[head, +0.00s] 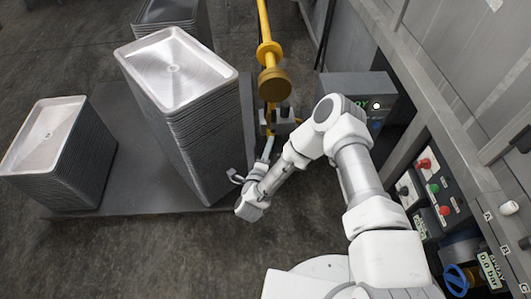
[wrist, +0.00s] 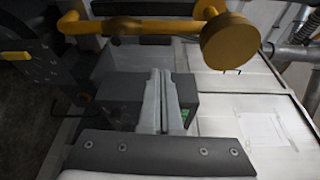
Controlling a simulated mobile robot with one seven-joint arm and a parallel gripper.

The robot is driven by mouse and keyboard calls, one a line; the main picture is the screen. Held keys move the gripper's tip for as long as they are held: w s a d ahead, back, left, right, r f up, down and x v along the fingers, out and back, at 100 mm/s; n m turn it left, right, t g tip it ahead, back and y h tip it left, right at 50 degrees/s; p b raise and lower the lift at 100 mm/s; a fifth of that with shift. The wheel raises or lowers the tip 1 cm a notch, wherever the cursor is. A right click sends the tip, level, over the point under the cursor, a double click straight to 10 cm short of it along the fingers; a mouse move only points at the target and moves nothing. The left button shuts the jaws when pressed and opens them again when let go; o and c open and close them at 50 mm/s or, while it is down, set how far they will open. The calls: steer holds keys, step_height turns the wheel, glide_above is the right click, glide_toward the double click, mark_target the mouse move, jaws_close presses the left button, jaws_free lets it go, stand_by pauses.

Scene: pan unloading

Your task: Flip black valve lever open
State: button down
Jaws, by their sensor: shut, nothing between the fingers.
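My gripper (wrist: 160,75) is shut and empty in the wrist view, its two long pale fingers side by side. In the head view, my gripper (head: 268,143) points up the picture, just below the grey-black fitting on the yellow pipe. In the wrist view the fingers overlap a grey box (wrist: 122,92); I cannot tell whether they touch it. A thin dark hooked piece (wrist: 83,98) shows left of that box. I cannot clearly make out a black valve lever in either view, nor its position.
A yellow pipe (head: 264,28) with a round end stands above the gripper; it also spans the wrist view (wrist: 140,27). Tall pan stacks (head: 176,70) (head: 45,135) stand left on a grey platform (head: 105,200). A button panel (head: 437,185) and blue handwheel (head: 457,279) are right.

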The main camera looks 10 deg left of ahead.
steer(key=shift+s+a+r+p, duration=0.15)
steer(key=shift+s+p, duration=1.35)
steer(key=shift+s, duration=1.15)
